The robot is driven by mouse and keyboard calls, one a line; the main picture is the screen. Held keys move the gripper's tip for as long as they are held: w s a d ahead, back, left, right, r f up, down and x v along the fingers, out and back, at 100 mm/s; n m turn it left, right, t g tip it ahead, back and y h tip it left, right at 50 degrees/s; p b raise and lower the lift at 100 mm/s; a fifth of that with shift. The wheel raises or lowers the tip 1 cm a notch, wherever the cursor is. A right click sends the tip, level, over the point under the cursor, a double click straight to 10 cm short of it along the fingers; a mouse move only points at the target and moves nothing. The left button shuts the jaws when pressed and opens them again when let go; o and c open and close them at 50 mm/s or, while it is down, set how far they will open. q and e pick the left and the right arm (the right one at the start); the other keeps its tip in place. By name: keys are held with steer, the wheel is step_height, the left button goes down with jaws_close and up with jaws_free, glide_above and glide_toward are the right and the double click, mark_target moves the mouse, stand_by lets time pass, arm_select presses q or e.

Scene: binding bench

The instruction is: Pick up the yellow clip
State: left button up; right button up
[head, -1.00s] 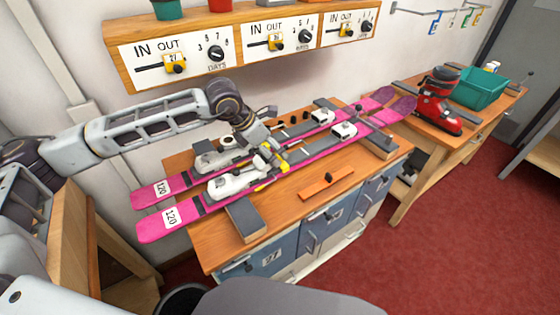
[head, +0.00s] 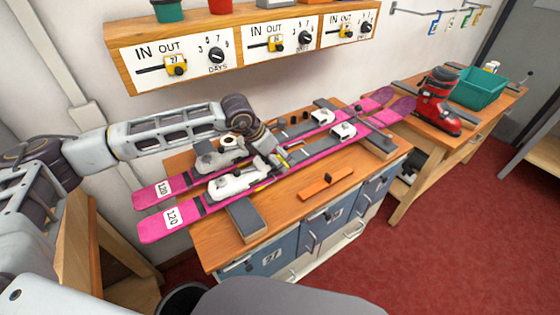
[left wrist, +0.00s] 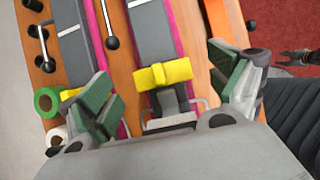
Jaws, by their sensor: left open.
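The yellow clip (left wrist: 163,75) sits across the dark grey middle of a pink ski, seen in the left wrist view. My left gripper (left wrist: 166,92) is open, with one green-padded finger on each side of the clip and a gap to both. In the head view my left gripper (head: 276,163) points down over the near pink ski (head: 300,149), and it largely hides the clip there.
Part of another yellow piece (left wrist: 69,93) and a green roll (left wrist: 46,101) show beside the left finger. White bindings (head: 236,183) stand close to the gripper. An orange bar (head: 325,185) lies on the bench front. A red boot (head: 438,103) and green bin (head: 480,88) stand at right.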

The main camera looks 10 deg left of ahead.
arm_select(q)
steer(key=shift+x, duration=1.05)
steer(key=shift+c, duration=0.5)
steer(key=c, duration=1)
